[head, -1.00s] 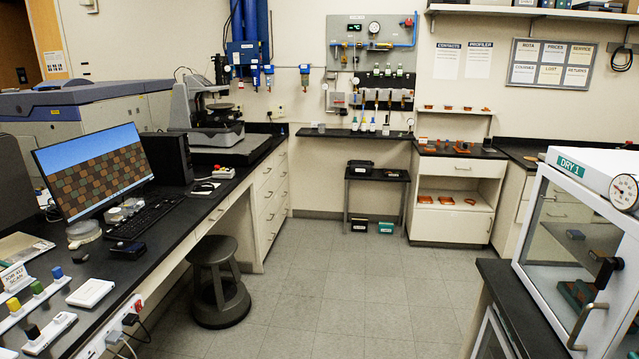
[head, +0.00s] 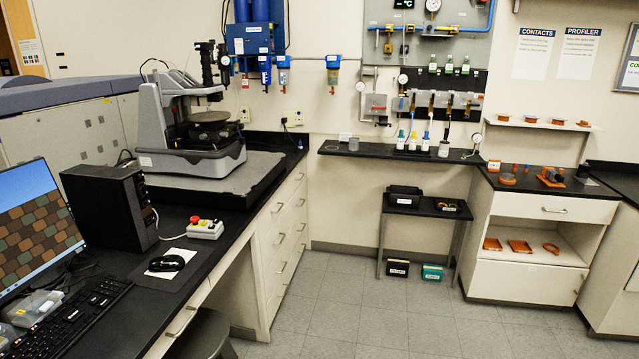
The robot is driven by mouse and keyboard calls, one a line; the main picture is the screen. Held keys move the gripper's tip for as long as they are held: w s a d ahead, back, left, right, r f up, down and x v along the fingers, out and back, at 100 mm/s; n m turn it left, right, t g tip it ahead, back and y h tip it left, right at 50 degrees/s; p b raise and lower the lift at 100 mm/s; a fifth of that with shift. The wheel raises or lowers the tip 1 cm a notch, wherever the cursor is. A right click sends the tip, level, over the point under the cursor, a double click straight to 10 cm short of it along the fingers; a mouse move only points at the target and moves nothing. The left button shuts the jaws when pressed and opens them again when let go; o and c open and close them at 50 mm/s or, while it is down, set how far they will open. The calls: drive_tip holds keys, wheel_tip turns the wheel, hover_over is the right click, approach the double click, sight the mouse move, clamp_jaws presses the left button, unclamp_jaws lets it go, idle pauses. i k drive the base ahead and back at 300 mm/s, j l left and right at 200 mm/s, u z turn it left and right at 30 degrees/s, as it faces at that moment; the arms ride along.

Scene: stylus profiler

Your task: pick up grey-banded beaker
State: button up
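A small greyish, clear-looking cup (head: 354,144) stands upright near the left end of the narrow black wall shelf (head: 375,152). Another small pale container (head: 444,149) stands on the same shelf, right of several capped bottles (head: 412,142). Both are too small here to tell a grey band, so I cannot tell which is the grey-banded beaker. My gripper is not in view.
A black bench with a profiler instrument (head: 195,135), a computer (head: 105,205) and a stool (head: 203,338) lines the left. A small black side table (head: 427,208) stands below the shelf. A cream cabinet (head: 530,275) stands at right. The grey floor (head: 345,300) between is clear.

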sight(353, 141)
drive_tip(key=i, duration=2.8)
drive_tip(key=i+l+u, duration=0.1)
drive_tip(key=i+u, duration=0.3)
drive_tip(key=i, duration=0.2)
drive_tip(key=i+l+u, duration=0.4)
drive_tip(key=i, duration=0.15)
drive_tip(key=i+l+u, duration=0.35)
drive_tip(key=i, duration=0.2)
